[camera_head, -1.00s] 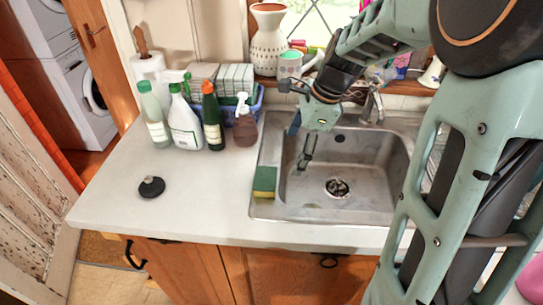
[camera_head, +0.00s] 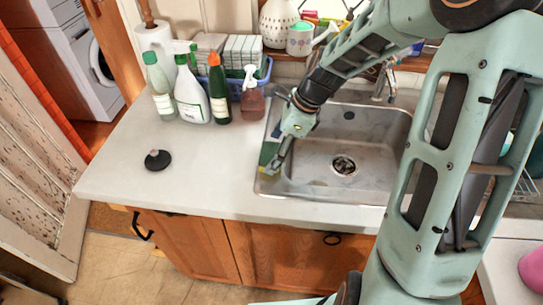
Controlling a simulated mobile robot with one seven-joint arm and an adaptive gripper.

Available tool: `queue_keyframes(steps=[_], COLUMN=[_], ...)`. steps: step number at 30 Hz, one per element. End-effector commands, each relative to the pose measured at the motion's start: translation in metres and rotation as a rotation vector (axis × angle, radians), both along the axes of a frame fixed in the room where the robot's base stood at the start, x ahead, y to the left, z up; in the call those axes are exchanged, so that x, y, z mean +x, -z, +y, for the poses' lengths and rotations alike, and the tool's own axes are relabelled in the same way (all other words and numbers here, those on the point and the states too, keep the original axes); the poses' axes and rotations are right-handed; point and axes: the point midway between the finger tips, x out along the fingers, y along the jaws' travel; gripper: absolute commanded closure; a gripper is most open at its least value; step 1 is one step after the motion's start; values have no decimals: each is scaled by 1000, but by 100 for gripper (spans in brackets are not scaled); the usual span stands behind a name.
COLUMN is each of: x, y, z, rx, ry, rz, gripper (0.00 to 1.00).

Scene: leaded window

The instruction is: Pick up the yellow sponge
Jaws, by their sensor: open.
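The sponge (camera_head: 267,153) has a green face and a yellow side and lies on the left rim of the metal sink. In the head view, only part of its green face shows clearly; my gripper covers much of the rest. My gripper (camera_head: 273,168) is open and points down at the sponge, with its fingertips over or beside the sponge's near end. I cannot tell whether the fingers touch it or straddle it.
The sink (camera_head: 378,150) basin is empty, with a drain (camera_head: 343,165). Several bottles, including a brown pump bottle (camera_head: 252,104), stand behind left. A black stopper (camera_head: 157,160) lies on the white counter (camera_head: 205,178), which is otherwise clear in front.

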Motion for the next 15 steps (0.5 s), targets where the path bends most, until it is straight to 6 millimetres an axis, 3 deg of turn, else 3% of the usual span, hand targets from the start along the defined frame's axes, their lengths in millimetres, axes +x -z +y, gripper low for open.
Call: queue_keyframes(steps=[3, 11, 15], x=[0, 1, 1], y=[11, 13, 13], z=[5, 6, 6], rx=[0, -1, -1], ry=[-3, -2, -2], rz=[2, -1, -1], gripper=[16, 16, 29])
